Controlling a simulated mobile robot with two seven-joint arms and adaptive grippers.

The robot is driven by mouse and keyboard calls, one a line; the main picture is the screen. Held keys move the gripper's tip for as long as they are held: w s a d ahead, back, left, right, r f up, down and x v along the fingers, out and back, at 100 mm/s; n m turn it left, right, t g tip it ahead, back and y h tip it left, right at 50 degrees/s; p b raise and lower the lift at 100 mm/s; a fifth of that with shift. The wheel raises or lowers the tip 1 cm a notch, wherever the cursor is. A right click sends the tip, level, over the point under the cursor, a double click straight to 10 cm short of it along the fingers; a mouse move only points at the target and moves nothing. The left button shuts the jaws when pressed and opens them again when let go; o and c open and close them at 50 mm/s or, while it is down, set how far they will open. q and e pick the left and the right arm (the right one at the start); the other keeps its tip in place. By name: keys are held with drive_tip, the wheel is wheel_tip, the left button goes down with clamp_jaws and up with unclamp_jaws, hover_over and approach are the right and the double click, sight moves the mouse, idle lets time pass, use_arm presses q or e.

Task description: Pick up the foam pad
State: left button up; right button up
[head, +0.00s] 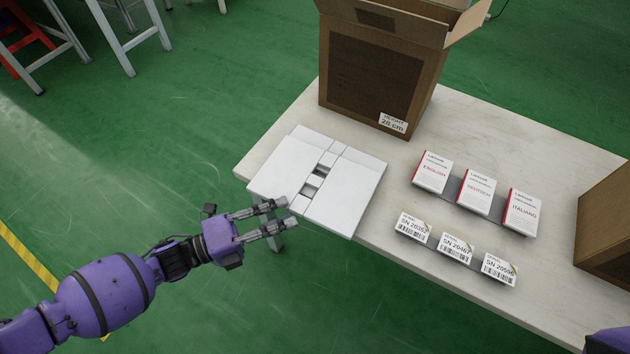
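The white foam pad (346,184) lies flat on the left end of the table, with a few cut-outs along its middle. Its front left edge reaches the table edge. My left gripper (286,213) comes in from the left at the pad's front left edge. Its two fingers are apart with a narrow gap and nothing shows between them. I cannot tell whether the fingertips touch the pad. Only a bit of purple shows at the lower right corner, and my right gripper is not in view.
On the white table (510,118), an open cardboard box (425,75) stands behind the pad. Several booklets (477,192) and serial-number labels (456,248) sit on grey holders to the right. Another brown box (608,222) is at the right edge. Stools stand at the upper left.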

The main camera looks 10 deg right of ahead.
sight(294, 212)
use_arm(q)
drive_tip(key=x, duration=0.3)
drive_tip(key=shift+w+d, duration=0.15)
drive_tip(key=shift+d, duration=0.05)
drive_tip(key=shift+c, duration=0.2)
clamp_jaws()
drive_tip(key=shift+r, duration=0.1)
